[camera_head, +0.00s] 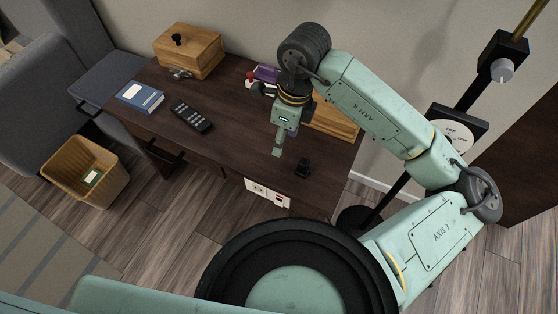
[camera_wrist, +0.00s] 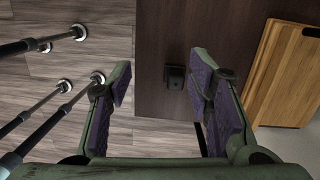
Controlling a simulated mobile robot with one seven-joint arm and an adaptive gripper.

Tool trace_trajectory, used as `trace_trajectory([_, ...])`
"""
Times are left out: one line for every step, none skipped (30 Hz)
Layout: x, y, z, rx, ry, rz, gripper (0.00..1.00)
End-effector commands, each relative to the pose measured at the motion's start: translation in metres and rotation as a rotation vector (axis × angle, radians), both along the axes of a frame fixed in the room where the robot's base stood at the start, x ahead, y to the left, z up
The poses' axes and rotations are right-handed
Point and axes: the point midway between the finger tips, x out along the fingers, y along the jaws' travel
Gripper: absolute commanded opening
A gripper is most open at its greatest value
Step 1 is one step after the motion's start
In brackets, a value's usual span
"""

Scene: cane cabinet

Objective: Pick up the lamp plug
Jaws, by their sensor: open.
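The lamp plug, a small black block (camera_head: 302,168), sits on the dark wooden desk (camera_head: 225,120) near its front right edge. In the wrist view the plug (camera_wrist: 174,77) shows between my open fingers, closer to the right one. My gripper (camera_head: 277,152) points down over the desk, to the left of the plug in the head view. Its purple-padded fingers (camera_wrist: 160,78) are apart with nothing held. I cannot tell its exact height above the plug.
A white socket panel (camera_head: 267,192) is on the desk's front edge. A wooden board (camera_wrist: 282,75) lies right of the plug in the wrist view. A remote (camera_head: 191,117), a blue book (camera_head: 139,96) and a wooden box (camera_head: 188,52) lie left. A black lamp pole (camera_head: 392,168) stands right.

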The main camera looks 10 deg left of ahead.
Motion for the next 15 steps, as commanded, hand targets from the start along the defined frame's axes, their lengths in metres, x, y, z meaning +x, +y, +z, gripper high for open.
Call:
trace_trajectory([0.004, -0.022, -0.004, -0.053, -0.004, -0.035, 0.47])
trace_trajectory([0.005, -0.031, -0.006, -0.078, -0.005, -0.050, 0.47])
trace_trajectory([0.006, -0.040, -0.008, -0.103, -0.005, -0.065, 0.47])
trace_trajectory([0.007, -0.046, -0.011, -0.115, -0.005, -0.074, 0.47])
trace_trajectory([0.007, -0.049, -0.014, -0.124, -0.004, -0.078, 0.47])
trace_trajectory([0.007, -0.051, -0.019, -0.130, -0.004, -0.082, 0.47])
trace_trajectory([0.007, -0.052, -0.024, -0.132, -0.003, -0.083, 0.47])
trace_trajectory([0.007, -0.052, -0.029, -0.132, -0.002, -0.083, 0.47])
trace_trajectory([0.006, -0.051, -0.036, -0.131, -0.002, -0.083, 0.47])
trace_trajectory([0.006, -0.051, -0.041, -0.130, -0.003, -0.082, 0.47])
trace_trajectory([0.007, -0.051, -0.045, -0.129, -0.003, -0.082, 0.47])
trace_trajectory([0.007, -0.051, -0.051, -0.129, -0.004, -0.083, 0.47])
trace_trajectory([0.007, -0.051, -0.055, -0.128, -0.003, -0.082, 0.47])
trace_trajectory([0.007, -0.051, -0.057, -0.128, -0.005, -0.082, 0.47])
trace_trajectory([0.007, -0.051, -0.060, -0.128, -0.005, -0.081, 0.47])
